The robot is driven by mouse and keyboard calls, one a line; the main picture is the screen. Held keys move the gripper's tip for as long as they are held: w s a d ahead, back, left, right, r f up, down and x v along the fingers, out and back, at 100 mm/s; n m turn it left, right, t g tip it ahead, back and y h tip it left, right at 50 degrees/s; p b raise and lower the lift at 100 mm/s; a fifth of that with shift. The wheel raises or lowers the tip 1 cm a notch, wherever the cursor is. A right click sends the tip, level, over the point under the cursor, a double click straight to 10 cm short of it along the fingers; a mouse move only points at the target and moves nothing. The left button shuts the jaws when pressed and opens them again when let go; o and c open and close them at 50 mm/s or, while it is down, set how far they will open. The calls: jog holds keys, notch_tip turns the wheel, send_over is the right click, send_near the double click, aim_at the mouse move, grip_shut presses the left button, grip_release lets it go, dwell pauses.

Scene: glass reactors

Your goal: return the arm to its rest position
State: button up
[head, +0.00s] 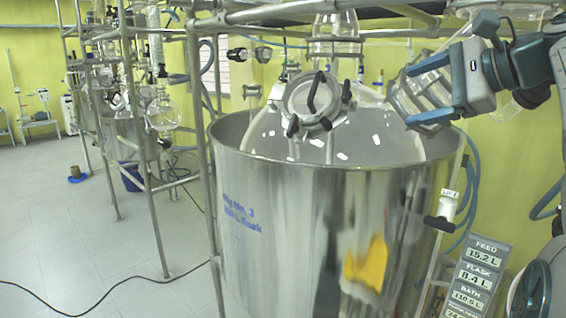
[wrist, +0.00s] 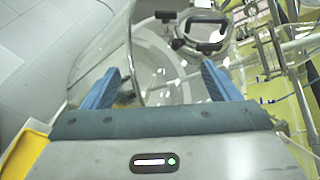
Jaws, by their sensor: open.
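My gripper (head: 412,97) is at the upper right of the head view, raised over the right rim of the big steel bath. Its blue fingers are spread in the wrist view (wrist: 160,68). I cannot tell whether the fingers touch this glass. My arm comes in from the right edge of the head view.
The steel bath (head: 300,200) holds a large glass flask (head: 375,135) with a clamped lid (head: 313,100). Metal frame pipes (head: 200,110) stand close by. A readout panel (head: 475,275) and lift switch (head: 440,222) are at the right. The floor at left is mostly clear, with a cable (head: 110,290).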

jog(key=s+a+f+n+g+h, duration=0.2)
jog(key=s+f+n, duration=0.3)
jog(key=f, duration=0.8)
jog(key=s+a+f+n+g+h, duration=0.2)
jog(key=s+f, duration=0.5)
jog(key=f, duration=0.6)
jog(key=s+a+f+n+g+h, duration=0.2)
jog(key=s+a+f+n+h, duration=0.2)
jog(key=f+n, duration=0.5)
notch_tip(320, 180, down, 5)
jog(key=s+h, duration=0.1)
jog(key=s, duration=0.1)
jog(key=shift+s+a+r, duration=0.15)
jog(key=shift+s+r, duration=0.05)
jog(key=shift+s, duration=0.15)
jog(key=shift+c, duration=0.3)
